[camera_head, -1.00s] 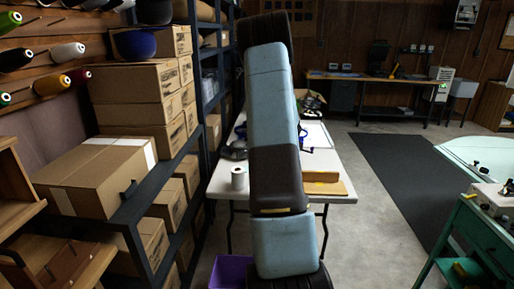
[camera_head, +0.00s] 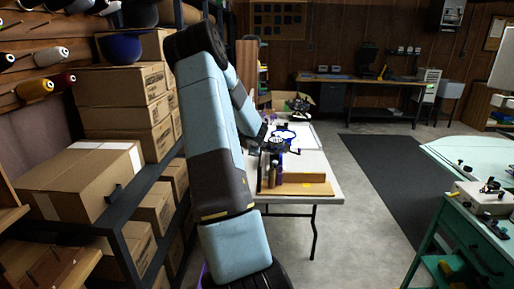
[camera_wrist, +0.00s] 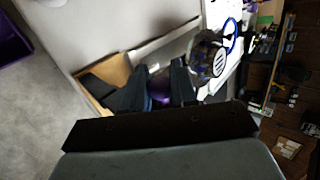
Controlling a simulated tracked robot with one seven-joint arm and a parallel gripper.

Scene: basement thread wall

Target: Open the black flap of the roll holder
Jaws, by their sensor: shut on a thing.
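My gripper (camera_wrist: 155,92) shows in the wrist view as two dark fingers, close together around a small dark purple thing (camera_wrist: 160,90). In the head view my gripper (camera_head: 270,178) points down over the near end of the white table, by a wooden board. I cannot make out the roll holder or its black flap for certain in either current view; my arm covers the left part of the table. A dark round thing with a pale perforated face (camera_wrist: 213,62) shows beside the fingers in the wrist view, blurred.
The wooden board (camera_head: 310,189) lies at the near edge of the white table (camera_head: 327,170). A blue looped thing (camera_head: 286,135) lies farther back. Shelves with cardboard boxes (camera_head: 95,180) stand close on the left. The floor (camera_head: 355,220) right of the table is open.

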